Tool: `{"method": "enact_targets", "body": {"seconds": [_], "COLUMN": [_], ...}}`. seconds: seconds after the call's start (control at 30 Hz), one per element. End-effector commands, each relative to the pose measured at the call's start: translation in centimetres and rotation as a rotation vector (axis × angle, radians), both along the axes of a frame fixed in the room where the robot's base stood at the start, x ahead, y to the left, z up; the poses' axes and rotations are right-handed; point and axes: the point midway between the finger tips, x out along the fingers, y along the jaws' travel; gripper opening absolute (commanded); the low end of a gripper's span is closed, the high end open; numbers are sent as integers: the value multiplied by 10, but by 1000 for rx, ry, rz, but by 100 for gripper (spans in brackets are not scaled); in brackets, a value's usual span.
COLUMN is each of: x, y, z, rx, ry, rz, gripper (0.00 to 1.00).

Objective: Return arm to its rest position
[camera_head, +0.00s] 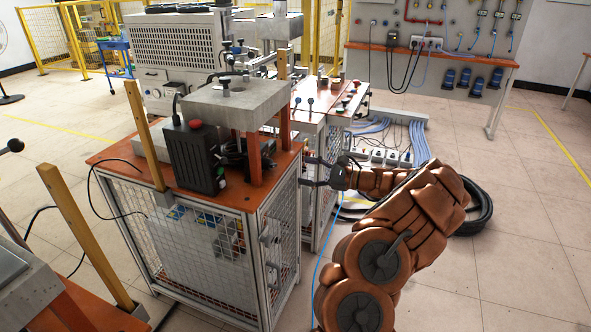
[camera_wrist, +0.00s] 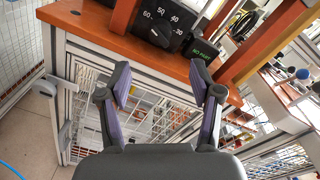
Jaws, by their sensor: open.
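My gripper (camera_head: 318,172) is at the end of my outstretched brown arm in the head view, beside the right side of the induction heater cart (camera_head: 247,202). In the wrist view my gripper (camera_wrist: 164,90) is open with nothing between its two fingers. Beyond the fingers are the orange edge of a tabletop (camera_wrist: 110,38) and a black control box with a dial (camera_wrist: 162,30). A small display with green text (camera_wrist: 203,48) shows to the right of the dial. I cannot tell whether the fingers touch the cart.
A second cart (camera_head: 322,118) stands close behind the gripper. Power strips and blue cables (camera_head: 395,140) lie on the floor behind my arm, with a black cable coil (camera_head: 478,210) to its right. Tiled floor at the right is open. A wooden post (camera_head: 85,235) stands at left.

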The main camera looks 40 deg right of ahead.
Motion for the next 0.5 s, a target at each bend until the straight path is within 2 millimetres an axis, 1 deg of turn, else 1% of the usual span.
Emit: {"method": "enact_targets", "body": {"seconds": [0.17, 0.5], "x": [-8, -9], "y": [-5, -5], "z": [0, 0], "rx": [1, 1], "ry": [0, 0], "rz": [0, 0], "gripper": [64, 64]}}
